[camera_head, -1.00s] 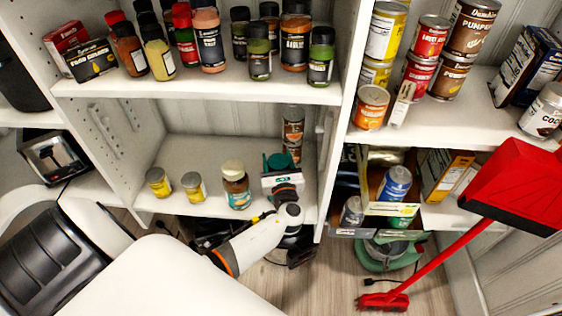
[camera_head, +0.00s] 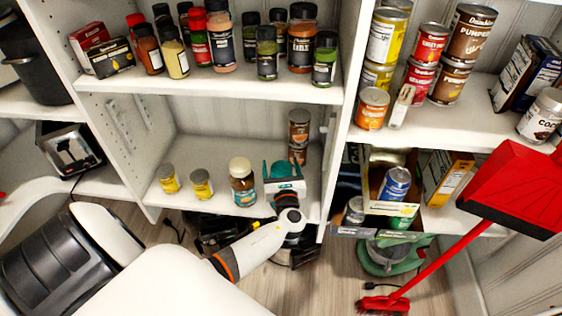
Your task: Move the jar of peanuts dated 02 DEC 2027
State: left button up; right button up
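A brown jar with a cream lid and a teal label (camera_head: 242,183) stands upright on the lower shelf, left of my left gripper. Its date is too small to read. Two brown containers, one above the other (camera_head: 299,135), stand at the back of this shelf, behind the gripper; the lower one is partly hidden. My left gripper (camera_head: 284,170), with teal fingers, reaches over the shelf's front edge. Its fingers look spread, with nothing visible between them. It is close to the jar's right side, apparently not touching it. My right gripper is out of view.
Two small yellow cans (camera_head: 169,179) (camera_head: 201,184) stand left on the lower shelf (camera_head: 226,208). Spice bottles crowd the shelf above (camera_head: 215,82). An upright divider (camera_head: 345,112) is right of the gripper. A red dustpan (camera_head: 514,185) stands at the right.

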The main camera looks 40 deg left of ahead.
pick_arm(q)
jog(key=shift+o, duration=0.2)
jog(key=shift+d, duration=0.1)
jog(key=shift+s+d, duration=0.2)
jog(key=shift+s, duration=0.05)
jog(key=p+v, duration=0.1)
jog(key=v, duration=1)
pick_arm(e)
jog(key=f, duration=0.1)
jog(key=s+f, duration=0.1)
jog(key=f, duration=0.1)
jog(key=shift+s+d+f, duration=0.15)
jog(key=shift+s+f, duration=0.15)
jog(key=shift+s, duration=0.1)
pick_arm(q)
jog(key=shift+s, duration=0.1)
